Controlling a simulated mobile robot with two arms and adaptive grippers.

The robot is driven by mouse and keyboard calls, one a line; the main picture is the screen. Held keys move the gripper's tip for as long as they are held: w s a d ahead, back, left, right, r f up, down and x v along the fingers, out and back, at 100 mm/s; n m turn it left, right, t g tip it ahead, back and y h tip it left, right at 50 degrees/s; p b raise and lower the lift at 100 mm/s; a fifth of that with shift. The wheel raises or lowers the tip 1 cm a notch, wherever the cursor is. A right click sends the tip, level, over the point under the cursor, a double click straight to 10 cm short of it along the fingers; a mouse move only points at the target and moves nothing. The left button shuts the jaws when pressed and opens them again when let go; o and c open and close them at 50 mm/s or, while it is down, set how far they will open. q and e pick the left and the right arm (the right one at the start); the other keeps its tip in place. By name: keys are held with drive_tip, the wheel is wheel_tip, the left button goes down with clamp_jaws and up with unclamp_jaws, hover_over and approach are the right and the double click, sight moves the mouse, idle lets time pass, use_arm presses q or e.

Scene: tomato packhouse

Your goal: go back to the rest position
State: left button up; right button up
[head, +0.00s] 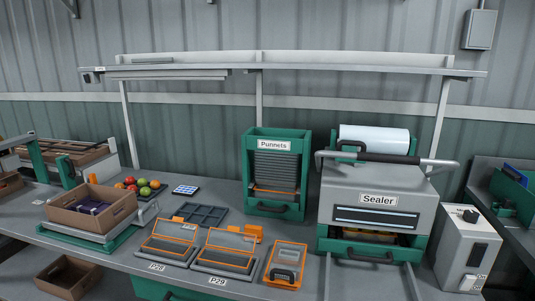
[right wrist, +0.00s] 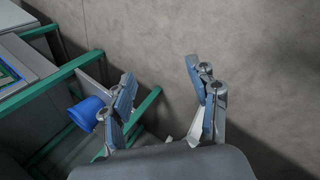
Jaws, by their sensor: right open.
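My right gripper (right wrist: 162,98) shows in the right wrist view with its two fingers spread wide apart. Nothing is between the fingers, and bare grey floor lies beyond them. Neither gripper shows in the head view. My left gripper is in no view.
A bench carries a cardboard box (head: 118,207), loose tomatoes (head: 144,191), two labelled orange-edged trays (head: 168,246), a green Punnets dispenser (head: 249,208) and a Sealer (head: 345,193). In the right wrist view, a green frame (right wrist: 52,80) and a blue cylindrical object (right wrist: 86,113) are left of the gripper.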

drive_tip(key=s+a+f+y, duration=0.1)
drive_tip(key=a+f+y, duration=0.1)
drive_tip(key=a, duration=1.1)
drive_tip(key=s+a+f+m+y, duration=0.1)
drive_tip(key=a+f, duration=0.4)
drive_tip(key=a, duration=0.9)
drive_tip(key=s+a+f+m+y, duration=0.1)
drive_tip(key=a+f, duration=0.3)
drive_tip(key=a, duration=1)
drive_tip(key=shift+s+f+g+y, duration=0.2)
drive_tip(key=shift+s+g+y, duration=0.1)
drive_tip(key=shift+y, duration=0.5)
